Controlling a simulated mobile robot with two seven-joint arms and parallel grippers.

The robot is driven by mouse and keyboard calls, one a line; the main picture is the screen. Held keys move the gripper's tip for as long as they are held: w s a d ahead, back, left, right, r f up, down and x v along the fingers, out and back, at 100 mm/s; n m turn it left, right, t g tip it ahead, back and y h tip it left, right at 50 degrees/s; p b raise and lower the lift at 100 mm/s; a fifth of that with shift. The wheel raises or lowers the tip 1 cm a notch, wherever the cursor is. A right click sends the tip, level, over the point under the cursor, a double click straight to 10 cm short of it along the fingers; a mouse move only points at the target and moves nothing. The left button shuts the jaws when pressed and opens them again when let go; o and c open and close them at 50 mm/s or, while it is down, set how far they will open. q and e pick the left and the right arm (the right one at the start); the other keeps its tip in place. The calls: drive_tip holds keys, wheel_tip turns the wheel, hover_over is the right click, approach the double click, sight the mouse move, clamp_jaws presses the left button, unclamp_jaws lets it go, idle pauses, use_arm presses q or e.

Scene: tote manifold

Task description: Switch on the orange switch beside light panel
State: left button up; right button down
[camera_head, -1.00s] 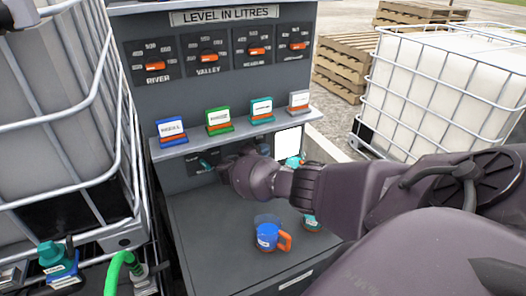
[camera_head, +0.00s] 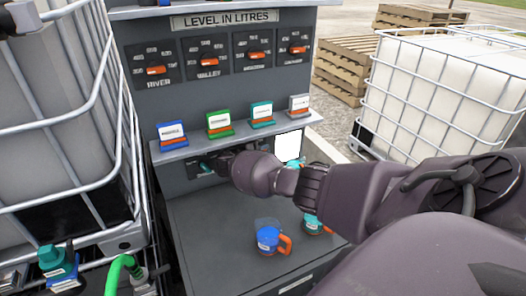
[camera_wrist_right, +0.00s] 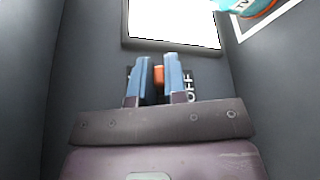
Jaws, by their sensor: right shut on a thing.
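The white light panel (camera_head: 288,145) is on the cabinet's lower back wall, under the shelf. In the right wrist view the lit panel (camera_wrist_right: 175,22) is above my right gripper. The orange switch (camera_wrist_right: 158,75) shows as a small orange piece between the two blue-padded fingers. My right gripper (camera_wrist_right: 157,80) is shut on it. The word OFF is printed just right of the fingers, and the left part of the label is hidden. In the head view my right gripper (camera_head: 215,165) reaches the wall left of the panel, and the switch is hidden there. My left gripper is not in view.
Several dials with orange pointers (camera_head: 207,62) are above. Several coloured signs (camera_head: 219,123) stand on the shelf (camera_head: 240,134). A blue jug (camera_head: 268,238) and a teal one (camera_head: 312,224) stand on the counter (camera_head: 215,235). Caged tanks (camera_head: 440,100) flank the cabinet.

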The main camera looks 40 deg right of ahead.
drive_tip(key=c, duration=1.4)
unclamp_jaws()
drive_tip(key=shift+c, duration=0.2)
drive_tip(key=shift+a, duration=0.1)
drive_tip(key=a+r, duration=0.2)
drive_tip(key=a, duration=0.8)
drive_tip(key=shift+s+a+b, duration=0.2)
drive_tip(key=shift+s+b, duration=0.05)
drive_tip(key=shift+b, duration=0.15)
drive_tip(key=shift+f, duration=0.1)
